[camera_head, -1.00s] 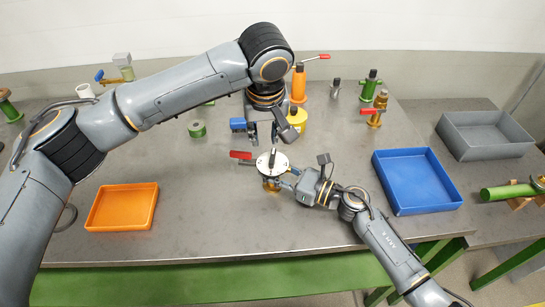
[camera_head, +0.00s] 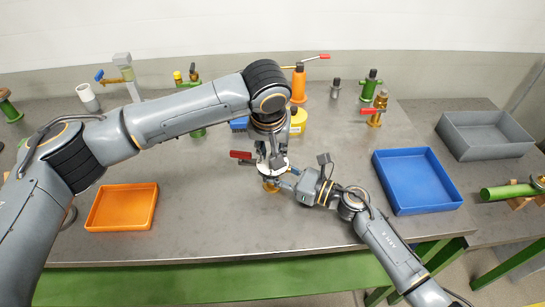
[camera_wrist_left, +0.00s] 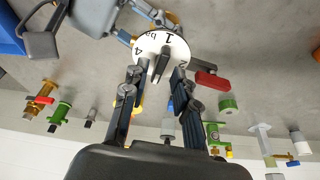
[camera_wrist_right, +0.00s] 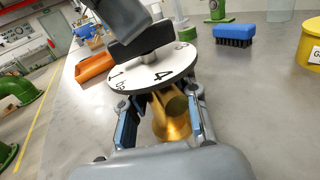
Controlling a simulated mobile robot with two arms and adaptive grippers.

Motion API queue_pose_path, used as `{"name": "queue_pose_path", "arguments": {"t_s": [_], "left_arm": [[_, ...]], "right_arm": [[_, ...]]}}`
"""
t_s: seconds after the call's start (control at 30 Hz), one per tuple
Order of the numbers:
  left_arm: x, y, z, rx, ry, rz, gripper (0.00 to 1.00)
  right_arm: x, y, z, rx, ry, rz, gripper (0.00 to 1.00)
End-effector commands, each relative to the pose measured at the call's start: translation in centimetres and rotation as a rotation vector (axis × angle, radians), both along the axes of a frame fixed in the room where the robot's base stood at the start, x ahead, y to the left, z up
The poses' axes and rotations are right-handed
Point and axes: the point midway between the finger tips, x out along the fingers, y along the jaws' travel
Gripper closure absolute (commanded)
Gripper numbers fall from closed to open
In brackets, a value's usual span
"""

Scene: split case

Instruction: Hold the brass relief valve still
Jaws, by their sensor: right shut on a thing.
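The brass relief valve (camera_head: 270,187) stands upright on the bench, with a round white numbered dial (camera_wrist_right: 155,73) and a black bar handle (camera_wrist_right: 145,40) on top. My right gripper (camera_wrist_right: 165,115) is shut around its brass body below the dial; it comes in from the right in the head view (camera_head: 285,178). My left gripper (camera_head: 270,153) is above the dial, pointing down. In the left wrist view its fingers (camera_wrist_left: 157,76) are apart, one on each side of the bar handle (camera_wrist_left: 163,62), with gaps showing. The valve's foot is partly hidden.
A blue brush (camera_head: 238,124) and a yellow container (camera_head: 298,121) stand behind. An orange tray (camera_head: 92,222) is left, a blue tray (camera_head: 455,205) right, a grey tray (camera_head: 525,150) far right. The front bench is clear.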

Motion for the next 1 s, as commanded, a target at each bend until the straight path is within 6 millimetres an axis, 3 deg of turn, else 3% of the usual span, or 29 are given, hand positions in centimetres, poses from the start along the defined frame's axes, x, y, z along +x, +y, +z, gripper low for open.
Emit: {"name": "queue_pose_path", "arguments": {"t_s": [0.03, 0.53, 0.57, 0.7, 1.0], "left_arm": [[0.06, -0.04, -0.43, 0.0, 0.001, 0.0, 0.72], [0.34, -0.09, -1.28, 0.001, 0.0, 0.0, 0.72], [0.34, -0.09, -1.28, 0.001, 0.0, 0.0, 0.74], [0.33, -0.09, -1.27, 0.001, 0.0, 0.0, 1.0], [0.32, -0.12, -1.27, 0.001, 0.0, 0.014, 1.0]], "right_arm": [[-0.23, -0.09, -0.94, -0.012, 0.01, 0.001, 1.0], [-0.22, -0.09, -0.94, -0.012, 0.011, 0.0, 1.0], [-0.22, -0.09, -0.94, -0.012, 0.011, 0.0, 1.0], [-0.22, -0.09, -0.94, -0.012, 0.011, 0.0, 1.0], [-0.22, -0.09, -0.94, -0.012, 0.011, 0.0, 1.0]]}}
